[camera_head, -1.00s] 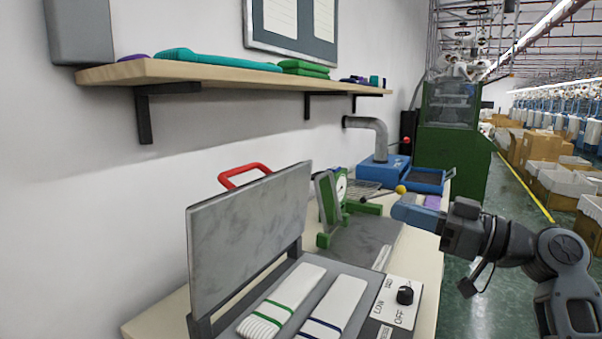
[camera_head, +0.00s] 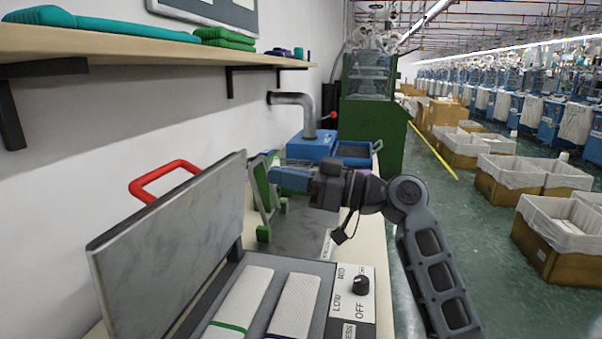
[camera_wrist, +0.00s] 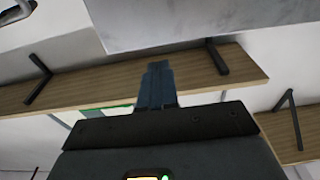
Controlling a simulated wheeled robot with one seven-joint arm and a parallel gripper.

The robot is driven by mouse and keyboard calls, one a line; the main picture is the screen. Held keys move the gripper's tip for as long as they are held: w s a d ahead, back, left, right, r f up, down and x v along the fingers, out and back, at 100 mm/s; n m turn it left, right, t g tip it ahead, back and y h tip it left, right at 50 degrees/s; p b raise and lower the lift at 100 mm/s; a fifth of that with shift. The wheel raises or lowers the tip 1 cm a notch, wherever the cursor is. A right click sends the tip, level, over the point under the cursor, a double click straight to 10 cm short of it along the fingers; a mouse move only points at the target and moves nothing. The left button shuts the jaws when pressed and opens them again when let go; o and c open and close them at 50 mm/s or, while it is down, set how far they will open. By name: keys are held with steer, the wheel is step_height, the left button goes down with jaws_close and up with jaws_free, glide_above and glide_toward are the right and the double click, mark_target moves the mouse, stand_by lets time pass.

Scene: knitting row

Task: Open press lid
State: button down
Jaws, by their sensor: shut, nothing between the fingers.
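The press lid (camera_head: 175,245) is a grey metal plate with a red handle (camera_head: 160,180) on its far side. It stands raised, close to upright, at the back of the press base (camera_head: 318,318). Two folded white knitted pieces lie on the base, one with a green band (camera_head: 240,300) and one with a dark band (camera_head: 295,303). My gripper (camera_head: 274,178) is shut and empty, beyond and right of the lid, apart from it. The gripper also shows shut in the wrist view (camera_wrist: 157,68), with a grey surface above it that I cannot identify for sure.
A control panel with a black knob (camera_head: 361,285) sits at the base's right. Beyond are a green-framed device (camera_head: 263,200) close to my gripper, a blue box (camera_head: 312,146) and a blue tray (camera_head: 356,152). A wooden shelf (camera_head: 150,42) hangs above. The aisle floor (camera_head: 480,270) is open.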

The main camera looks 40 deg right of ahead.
mark_target(227, 164)
steer(key=p+x, duration=0.2)
steer(key=x, duration=0.6)
steer(key=shift+w+a+r+p, duration=0.1)
steer(key=shift+w+r+p, duration=0.05)
steer(key=shift+p, duration=0.2)
steer(key=shift+g+h, duration=0.6)
steer(key=shift+g, duration=0.2)
steer(key=w+a, duration=0.1)
steer(key=w+a+r, duration=0.1)
steer(key=w, duration=0.1)
steer(key=w+a, duration=0.1)
steer(key=w, duration=0.1)
steer(key=shift+a+r, duration=0.15)
steer(key=shift+a, duration=0.25)
steer(key=shift+w+a, duration=0.2)
steer(key=shift+w, duration=0.2)
